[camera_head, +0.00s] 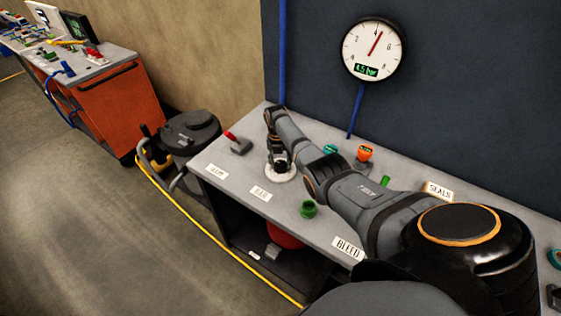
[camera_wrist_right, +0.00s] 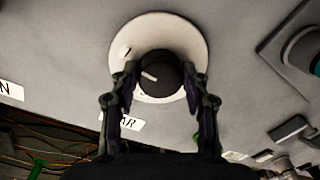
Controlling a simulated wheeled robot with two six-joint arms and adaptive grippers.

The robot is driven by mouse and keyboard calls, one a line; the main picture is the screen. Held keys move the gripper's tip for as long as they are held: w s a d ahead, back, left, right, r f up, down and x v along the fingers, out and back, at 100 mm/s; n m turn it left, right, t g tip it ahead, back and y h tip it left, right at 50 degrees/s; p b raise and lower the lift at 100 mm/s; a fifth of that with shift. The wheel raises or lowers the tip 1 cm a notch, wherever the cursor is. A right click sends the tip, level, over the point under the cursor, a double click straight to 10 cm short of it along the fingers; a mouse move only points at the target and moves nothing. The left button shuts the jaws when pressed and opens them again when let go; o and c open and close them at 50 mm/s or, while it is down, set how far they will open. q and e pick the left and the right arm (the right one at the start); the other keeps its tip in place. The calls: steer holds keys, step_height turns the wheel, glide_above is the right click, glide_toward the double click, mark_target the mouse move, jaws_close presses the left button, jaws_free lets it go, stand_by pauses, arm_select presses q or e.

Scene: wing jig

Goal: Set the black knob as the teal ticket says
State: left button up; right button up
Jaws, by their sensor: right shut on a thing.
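The black knob (camera_wrist_right: 162,70) sits on a round white dial plate (camera_wrist_right: 178,30) in the right wrist view. Its white pointer line points left and slightly up. A small raised mark is on the plate at upper left. My right gripper (camera_wrist_right: 160,80) has one finger on each side of the knob and is shut on it. In the head view the right gripper (camera_head: 278,160) reaches down onto the white plate (camera_head: 285,177) and mostly hides the knob. I cannot make out a teal ticket with readable text. My left gripper is not in view.
A wall gauge (camera_head: 375,50) has a red needle and a green display that seems to read 4.5 bar. A red-handled lever (camera_head: 236,143) stands left of the knob. A green cap (camera_head: 308,209), a teal part (camera_head: 330,150) and an orange-topped part (camera_head: 365,153) are on the bench.

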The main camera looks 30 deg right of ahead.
mark_target(278, 163)
steer(key=shift+w+r+n, duration=0.15)
steer(key=shift+r+n, duration=0.05)
steer(key=shift+n, duration=0.3)
steer(key=o, duration=0.9)
steer(key=shift+o, duration=1.3)
steer(key=shift+f, duration=0.1)
step_height(278, 163, up, 12)
steer(key=shift+a, duration=0.3)
